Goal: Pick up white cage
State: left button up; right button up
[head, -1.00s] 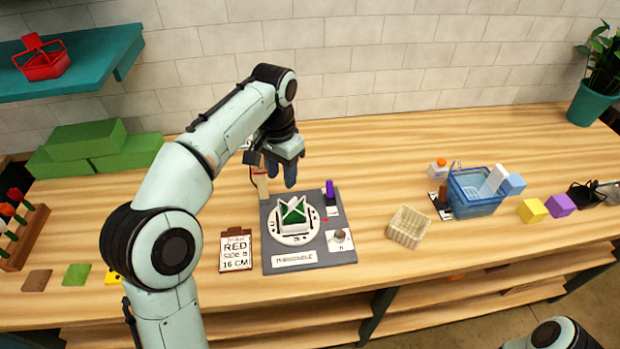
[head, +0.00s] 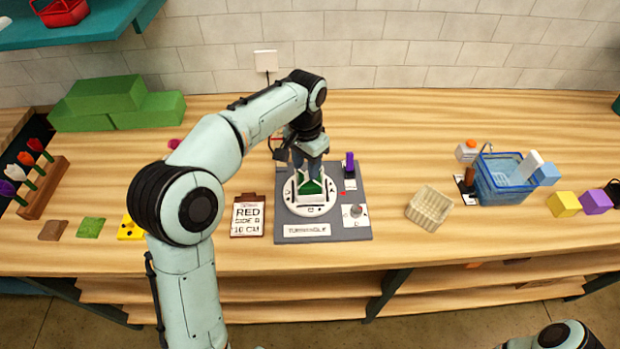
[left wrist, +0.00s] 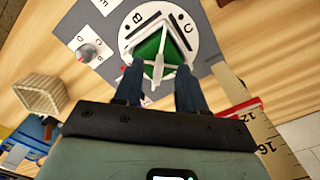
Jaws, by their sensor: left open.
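The white cage (head: 318,197) stands on the white round disc of the grey turntable (head: 345,233), with green foam inside it. In the left wrist view the cage (left wrist: 176,28) shows its white bars meeting in a ridge over the green. My left gripper (head: 311,170) comes down from above over the cage. In the left wrist view its two dark fingers (left wrist: 158,75) are open, one on each side of the cage's near end. I cannot tell whether they touch it. My right gripper is not in view.
A card reading RED (head: 248,218) lies left of the turntable. A purple item (head: 349,162) and a dial (head: 354,211) are on its right. A cream basket (head: 429,208) and a blue basket (head: 505,185) stand further right. A ruler (left wrist: 262,135) and red item lie close by the left gripper.

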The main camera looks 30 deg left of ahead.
pick_arm(q)
notch_tip(320, 180, down, 3)
jog(key=shift+s+r, duration=0.1)
jog(key=shift+r, duration=0.05)
grip_shut()
